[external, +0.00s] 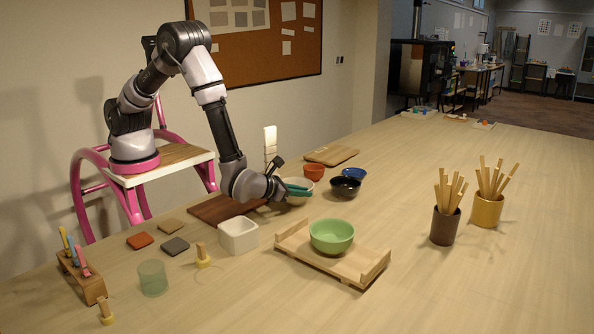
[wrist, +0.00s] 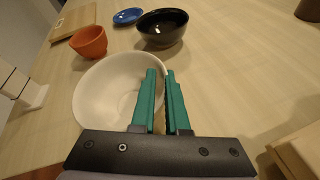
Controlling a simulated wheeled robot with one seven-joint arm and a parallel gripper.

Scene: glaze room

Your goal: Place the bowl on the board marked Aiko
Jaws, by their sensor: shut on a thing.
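My gripper (external: 307,191) has teal fingers, which also show in the wrist view (wrist: 161,84). They are shut on the right-hand rim of a white bowl (wrist: 100,92), one finger inside it and one outside. The bowl (external: 297,201) is upright and low over the table; I cannot tell whether it touches the surface. A dark brown board (external: 210,207) lies left of the gripper, partly behind the arm. A lighter board (external: 331,154) lies farther back and shows at the top left of the wrist view (wrist: 72,24). I cannot read a name on either board.
An orange bowl (external: 314,171), a black bowl (external: 345,187) and a blue bowl (external: 353,174) stand close behind. A green bowl (external: 331,234) sits on a wooden tray (external: 365,274) in front. A square white container (external: 238,236) stands left. Stick-filled cups (external: 445,227) stand right.

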